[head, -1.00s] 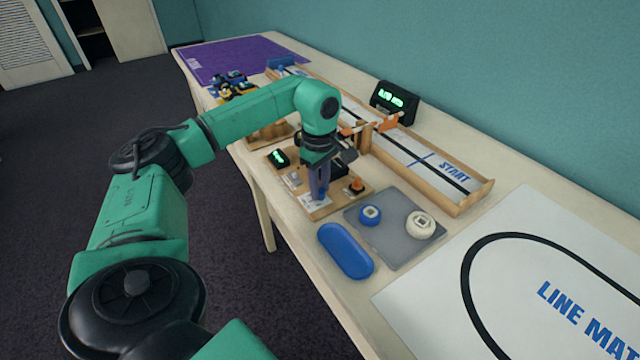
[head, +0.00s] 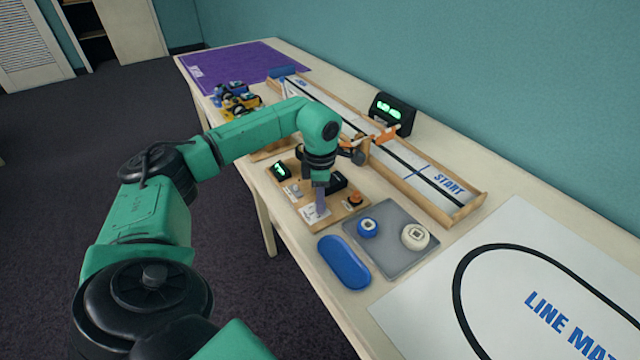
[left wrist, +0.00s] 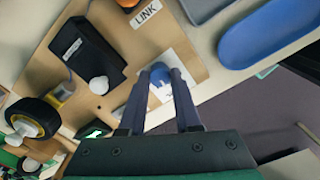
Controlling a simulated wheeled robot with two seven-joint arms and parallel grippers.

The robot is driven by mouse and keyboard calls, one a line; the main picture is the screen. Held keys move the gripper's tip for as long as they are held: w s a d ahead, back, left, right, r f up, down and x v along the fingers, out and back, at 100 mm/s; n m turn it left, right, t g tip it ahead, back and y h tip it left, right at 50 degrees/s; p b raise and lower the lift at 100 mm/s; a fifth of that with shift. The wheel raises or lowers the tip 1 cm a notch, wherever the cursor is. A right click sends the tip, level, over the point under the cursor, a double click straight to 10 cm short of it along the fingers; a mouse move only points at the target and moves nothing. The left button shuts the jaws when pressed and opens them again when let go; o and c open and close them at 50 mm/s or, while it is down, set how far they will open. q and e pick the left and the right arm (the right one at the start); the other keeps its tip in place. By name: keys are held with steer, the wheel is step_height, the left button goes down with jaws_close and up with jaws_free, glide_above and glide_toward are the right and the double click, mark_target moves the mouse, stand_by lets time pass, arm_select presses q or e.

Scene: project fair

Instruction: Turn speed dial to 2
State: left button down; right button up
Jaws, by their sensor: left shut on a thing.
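The speed dial (left wrist: 161,92) is a small blue knob on a white printed card (left wrist: 184,62) fixed to a wooden board (left wrist: 112,20). In the left wrist view my left gripper (left wrist: 160,74) has its two dark fingers closed on either side of the knob. In the head view the same gripper (head: 320,208) points down at the card on the board, and its fingers hide the dial. The dial's pointer and the numbers on the card cannot be read. My right gripper is not in view.
The board also carries a black box (left wrist: 85,50), an orange button (head: 356,198) and a small green-lit display (head: 281,170). A blue tray (head: 343,262) and a grey mat (head: 390,258) with two round pieces lie nearby. A long wooden track (head: 420,180) runs behind.

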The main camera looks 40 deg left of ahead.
arm_select(q)
steer(key=shift+n, duration=0.4)
steer(key=c, duration=0.6)
jaws_free()
step_height(320, 180, up, 15)
steer(key=p, duration=0.1)
steer(key=shift+f, duration=0.15)
steer(key=shift+s+f, duration=0.1)
steer(key=shift+s, duration=0.05)
